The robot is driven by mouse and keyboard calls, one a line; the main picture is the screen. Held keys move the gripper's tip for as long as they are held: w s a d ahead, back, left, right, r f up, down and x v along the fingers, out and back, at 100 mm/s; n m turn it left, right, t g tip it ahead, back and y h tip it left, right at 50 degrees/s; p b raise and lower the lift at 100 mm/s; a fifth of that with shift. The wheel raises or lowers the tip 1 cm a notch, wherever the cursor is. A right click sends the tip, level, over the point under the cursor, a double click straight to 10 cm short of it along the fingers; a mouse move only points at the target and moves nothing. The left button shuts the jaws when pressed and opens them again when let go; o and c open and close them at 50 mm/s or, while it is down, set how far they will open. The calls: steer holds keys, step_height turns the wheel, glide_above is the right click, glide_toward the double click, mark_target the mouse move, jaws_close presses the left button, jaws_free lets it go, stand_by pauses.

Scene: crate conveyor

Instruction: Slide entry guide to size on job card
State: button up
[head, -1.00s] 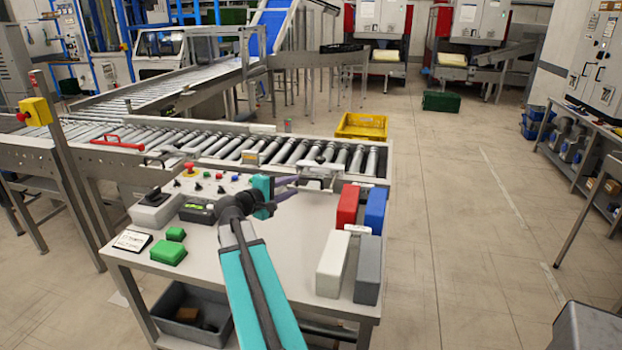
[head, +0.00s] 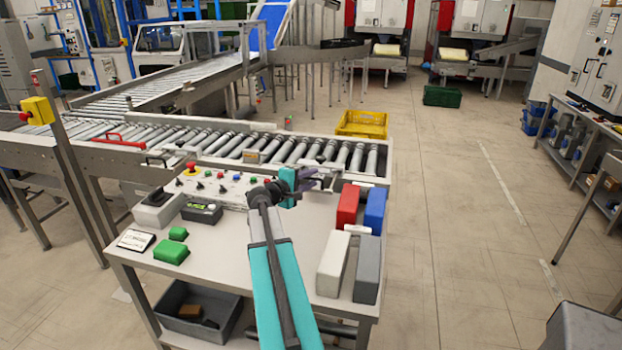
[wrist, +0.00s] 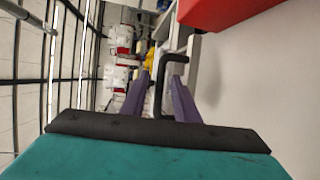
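The entry guide (wrist: 188,65) shows in the wrist view as a pale bar with a bent black handle (wrist: 158,85). In the head view the guide (head: 328,172) sits at the conveyor's near edge, partly hidden by my gripper. My gripper (wrist: 160,76) has its purple fingers apart, one on each side of the handle, with gaps still visible. In the head view my gripper (head: 318,179) is at the guide, above the table's back edge. The job card (head: 136,240) lies at the table's left front; its writing is too small to read.
Red (head: 347,205) and blue (head: 375,209) blocks stand right of the gripper, with white (head: 333,264) and grey (head: 367,270) blocks in front. A control panel (head: 225,188) lies left. The roller conveyor (head: 270,150) runs behind, with a yellow crate (head: 361,124) beyond.

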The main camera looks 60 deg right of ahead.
jaws_close()
steer(key=w+d+b, duration=0.1)
steer(key=d, duration=0.1)
steer(key=d+b, duration=0.1)
steer(key=d, duration=0.2)
steer(key=w+d+b, duration=0.1)
steer(key=d+b, duration=0.1)
steer(key=d, duration=0.1)
steer(key=shift+w+d+f, duration=0.1)
steer(key=shift+w+d, duration=0.15)
steer(key=shift+w, duration=0.1)
steer(key=shift+w+d, duration=0.2)
steer(key=shift+d, duration=0.4)
steer(key=shift+r, duration=0.2)
steer(key=shift+d, duration=0.1)
